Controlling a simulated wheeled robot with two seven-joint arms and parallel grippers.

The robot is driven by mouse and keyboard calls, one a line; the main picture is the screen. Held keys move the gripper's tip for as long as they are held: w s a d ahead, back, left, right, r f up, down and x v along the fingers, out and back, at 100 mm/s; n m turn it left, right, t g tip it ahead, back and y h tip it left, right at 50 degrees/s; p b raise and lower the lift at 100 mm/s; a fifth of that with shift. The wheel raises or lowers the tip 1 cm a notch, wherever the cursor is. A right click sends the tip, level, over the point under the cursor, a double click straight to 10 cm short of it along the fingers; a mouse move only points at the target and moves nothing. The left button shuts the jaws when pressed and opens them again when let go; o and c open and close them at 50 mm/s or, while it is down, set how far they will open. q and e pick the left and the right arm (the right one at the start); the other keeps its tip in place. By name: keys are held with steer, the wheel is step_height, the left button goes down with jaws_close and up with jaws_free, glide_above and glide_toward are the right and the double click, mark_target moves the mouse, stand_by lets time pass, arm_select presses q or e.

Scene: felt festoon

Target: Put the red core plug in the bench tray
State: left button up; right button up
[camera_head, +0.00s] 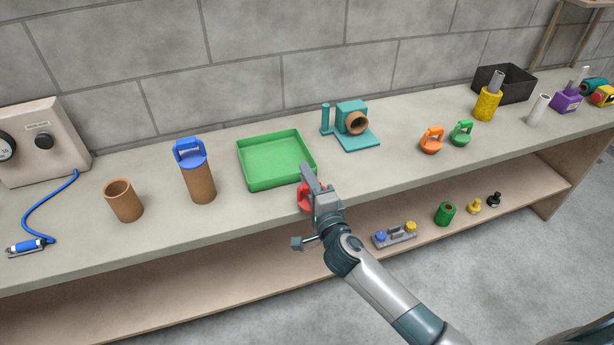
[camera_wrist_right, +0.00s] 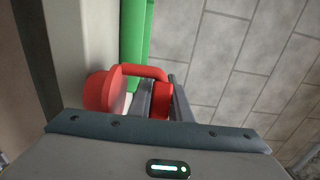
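The red core plug (camera_head: 304,199) is at the bench's front part, just below the near right corner of the green bench tray (camera_head: 283,181), and partly hidden by my right gripper (camera_head: 308,183). In the right wrist view, the plug (camera_wrist_right: 103,92) has a round body and a looped handle. There my right gripper (camera_wrist_right: 161,98) has its two grey fingers close on both sides of the handle's far part, with no clear gap. Whether the plug touches the bench is hard to tell. The tray is empty; its green wall (camera_wrist_right: 134,45) shows beside the plug. My left gripper is out of view.
A blue-handled brown cylinder (camera_head: 198,178) and a brown open tube (camera_head: 124,201) stand left of the tray. A teal fixture (camera_head: 352,122) stands behind right. Orange (camera_head: 431,142) and green (camera_head: 461,133) plugs stand farther right. A lower shelf (camera_head: 300,265) holds small parts.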

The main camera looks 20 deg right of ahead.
steer(key=o, duration=0.4)
steer(key=shift+c, duration=0.2)
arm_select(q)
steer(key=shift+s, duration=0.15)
arm_select(e)
steer(key=shift+r, duration=0.15)
steer(key=shift+s, duration=0.35)
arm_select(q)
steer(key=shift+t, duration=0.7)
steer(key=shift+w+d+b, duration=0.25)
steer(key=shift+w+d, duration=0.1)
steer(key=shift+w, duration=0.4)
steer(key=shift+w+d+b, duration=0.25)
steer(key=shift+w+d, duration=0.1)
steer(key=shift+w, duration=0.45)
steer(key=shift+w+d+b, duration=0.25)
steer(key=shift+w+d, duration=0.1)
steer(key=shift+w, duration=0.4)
arm_select(e)
steer(key=s, duration=1.1)
steer(key=shift+s+d, duration=0.2)
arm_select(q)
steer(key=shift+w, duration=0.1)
